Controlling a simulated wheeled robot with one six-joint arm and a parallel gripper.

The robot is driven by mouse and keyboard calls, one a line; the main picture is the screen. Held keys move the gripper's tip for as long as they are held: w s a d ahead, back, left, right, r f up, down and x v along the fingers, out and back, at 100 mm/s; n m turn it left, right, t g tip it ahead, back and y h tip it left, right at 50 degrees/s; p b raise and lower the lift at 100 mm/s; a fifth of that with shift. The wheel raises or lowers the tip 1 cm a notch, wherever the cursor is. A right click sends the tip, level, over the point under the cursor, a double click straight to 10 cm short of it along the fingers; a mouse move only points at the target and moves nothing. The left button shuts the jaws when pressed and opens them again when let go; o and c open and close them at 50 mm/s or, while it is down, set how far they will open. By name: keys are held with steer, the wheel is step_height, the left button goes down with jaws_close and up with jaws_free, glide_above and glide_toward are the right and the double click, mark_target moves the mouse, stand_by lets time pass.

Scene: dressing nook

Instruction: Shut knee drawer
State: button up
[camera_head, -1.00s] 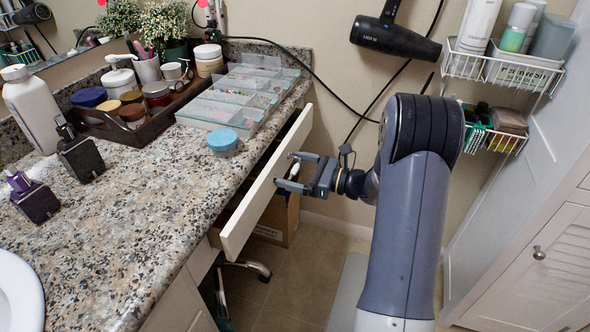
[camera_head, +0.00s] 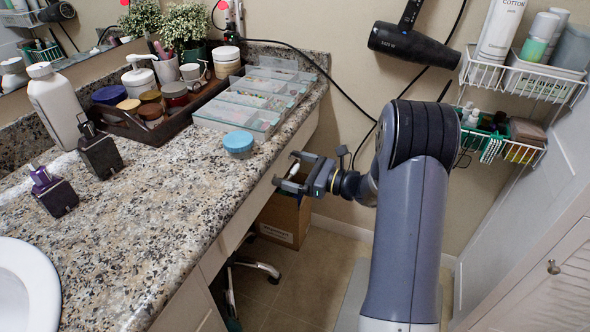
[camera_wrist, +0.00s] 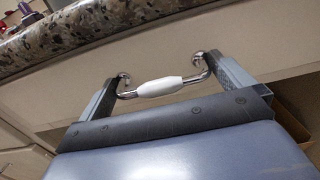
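The knee drawer's pale front (camera_head: 301,137) lies under the granite counter edge, with no open gap showing along its top in the head view. The front also fills the middle of the wrist view (camera_wrist: 170,60). Its handle (camera_wrist: 160,87), a white grip with chrome ends, spans between my fingers in that view. My gripper (camera_head: 286,168) is at the drawer front with its fingers spread wide, one near each end of the handle. Its fingertips (camera_wrist: 163,68) reach to the front. I cannot tell whether they touch it.
The granite counter (camera_head: 190,185) holds a brown tray (camera_head: 183,120) of jars, clear organizers (camera_head: 225,118) and a blue-lidded tub (camera_head: 238,144). A cardboard box (camera_head: 283,220) stands on the floor below. A louvered cabinet (camera_head: 550,275) and wire shelves (camera_head: 520,80) are on the right.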

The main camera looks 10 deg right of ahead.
steer(key=p+v, duration=0.2)
steer(key=v, duration=0.8)
steer(key=shift+s+d, duration=0.25)
steer(key=shift+d, duration=0.1)
steer(key=b+x, duration=0.2)
steer(key=x, duration=0.9)
steer(key=shift+b+v, duration=0.3)
steer(key=shift+v, duration=2)
